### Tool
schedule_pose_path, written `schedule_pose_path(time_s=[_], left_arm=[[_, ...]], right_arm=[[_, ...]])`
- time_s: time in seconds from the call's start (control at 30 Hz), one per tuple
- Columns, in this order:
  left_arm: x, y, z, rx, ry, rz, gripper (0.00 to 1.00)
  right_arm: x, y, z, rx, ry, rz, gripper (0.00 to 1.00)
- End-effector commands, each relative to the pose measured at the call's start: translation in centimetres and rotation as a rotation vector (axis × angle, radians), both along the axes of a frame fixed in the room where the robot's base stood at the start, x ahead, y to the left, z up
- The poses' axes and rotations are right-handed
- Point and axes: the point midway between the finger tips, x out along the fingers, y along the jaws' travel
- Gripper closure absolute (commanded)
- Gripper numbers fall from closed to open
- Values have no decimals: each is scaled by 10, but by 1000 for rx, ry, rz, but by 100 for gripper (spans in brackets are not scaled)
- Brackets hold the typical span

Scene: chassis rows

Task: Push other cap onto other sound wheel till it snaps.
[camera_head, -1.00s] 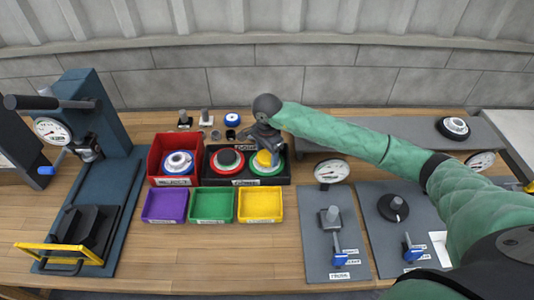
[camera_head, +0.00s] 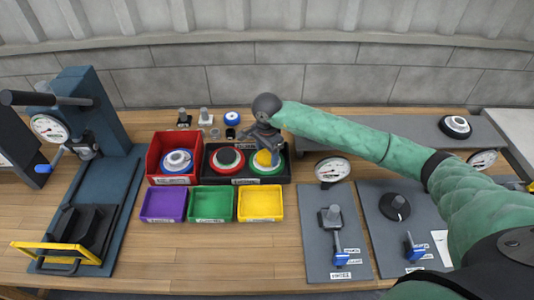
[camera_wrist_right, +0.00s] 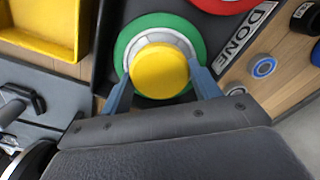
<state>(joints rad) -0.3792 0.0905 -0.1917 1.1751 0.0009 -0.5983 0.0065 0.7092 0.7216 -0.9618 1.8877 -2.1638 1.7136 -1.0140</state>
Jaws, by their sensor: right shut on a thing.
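The yellow cap (camera_wrist_right: 160,71) sits in the middle of a pale grey wheel (camera_wrist_right: 150,40) in the right wrist view. The wheel lies on a green ring (camera_wrist_right: 123,46) in the black tray marked DONE (camera_head: 248,180). My right gripper (camera_wrist_right: 160,84) points down, its blue fingers on either side of the cap and shut on it. In the head view my right gripper (camera_head: 268,152) partly hides the yellow cap (camera_head: 262,159). Whether the cap is fully seated cannot be told. My left gripper is out of view.
Purple (camera_head: 163,204), green (camera_head: 209,204) and yellow bins (camera_head: 260,204) stand in front. Another wheel (camera_head: 455,126) lies on the grey shelf.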

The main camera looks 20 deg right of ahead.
Motion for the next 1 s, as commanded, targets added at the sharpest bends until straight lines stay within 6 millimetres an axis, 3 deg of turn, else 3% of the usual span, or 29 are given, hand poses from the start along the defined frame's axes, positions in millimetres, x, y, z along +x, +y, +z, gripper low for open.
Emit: schedule_pose_path(time_s=[0.47, 0.5, 0.6, 1.0], left_arm=[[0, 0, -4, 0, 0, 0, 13], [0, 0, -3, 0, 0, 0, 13], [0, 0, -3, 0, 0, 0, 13], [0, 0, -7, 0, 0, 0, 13]], right_arm=[[0, 0, -3, 0, 0, 0, 60], [0, 0, -3, 0, 0, 0, 34], [0, 0, -3, 0, 0, 0, 15], [1, 0, 3, 2, -2, 0, 13]])
